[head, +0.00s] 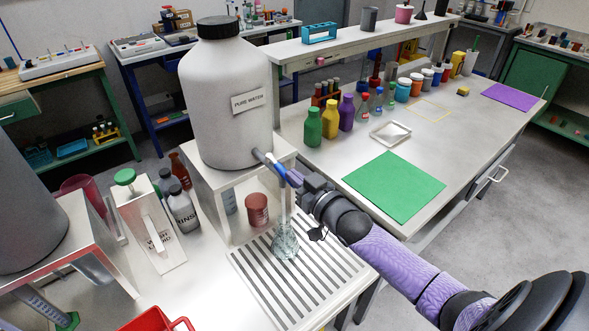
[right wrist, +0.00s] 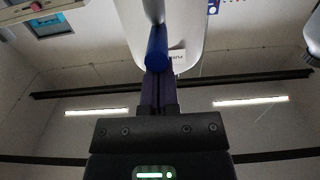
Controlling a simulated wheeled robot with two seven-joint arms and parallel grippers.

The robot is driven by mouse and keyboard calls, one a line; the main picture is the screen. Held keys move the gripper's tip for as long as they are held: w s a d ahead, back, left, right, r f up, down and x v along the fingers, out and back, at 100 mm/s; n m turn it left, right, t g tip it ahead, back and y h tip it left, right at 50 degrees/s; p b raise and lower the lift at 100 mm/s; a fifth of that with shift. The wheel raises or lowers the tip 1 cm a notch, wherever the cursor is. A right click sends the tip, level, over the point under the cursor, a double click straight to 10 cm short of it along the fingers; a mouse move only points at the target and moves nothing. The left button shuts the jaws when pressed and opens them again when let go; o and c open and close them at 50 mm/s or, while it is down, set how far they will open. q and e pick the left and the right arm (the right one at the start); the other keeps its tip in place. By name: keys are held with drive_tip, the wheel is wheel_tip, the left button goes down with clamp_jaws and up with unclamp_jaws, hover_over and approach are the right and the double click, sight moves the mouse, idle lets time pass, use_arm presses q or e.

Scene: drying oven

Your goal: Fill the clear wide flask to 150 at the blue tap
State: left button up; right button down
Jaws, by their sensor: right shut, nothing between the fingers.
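The clear wide flask (head: 285,243) stands upright on the slatted drain grate, below the blue tap (head: 279,170) of the white tank marked PURE WATER (head: 222,95). A thin pale vertical line shows between tap and flask; I cannot tell whether it is water or a spout. The flask's level and marks are too small to read. My right gripper (head: 296,181) is shut and empty at the tap's blue lever. In the right wrist view the blue lever (right wrist: 157,47) lies just beyond my shut fingertips (right wrist: 156,74); I cannot tell whether they touch. My left gripper is out of view.
The drain grate (head: 290,290) has free room around the flask. A dark red jar (head: 257,209) stands under the tank's stand. A grey tank (head: 25,205) and a red tray (head: 155,322) are at left. A green mat (head: 394,186) lies on the bench at right.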

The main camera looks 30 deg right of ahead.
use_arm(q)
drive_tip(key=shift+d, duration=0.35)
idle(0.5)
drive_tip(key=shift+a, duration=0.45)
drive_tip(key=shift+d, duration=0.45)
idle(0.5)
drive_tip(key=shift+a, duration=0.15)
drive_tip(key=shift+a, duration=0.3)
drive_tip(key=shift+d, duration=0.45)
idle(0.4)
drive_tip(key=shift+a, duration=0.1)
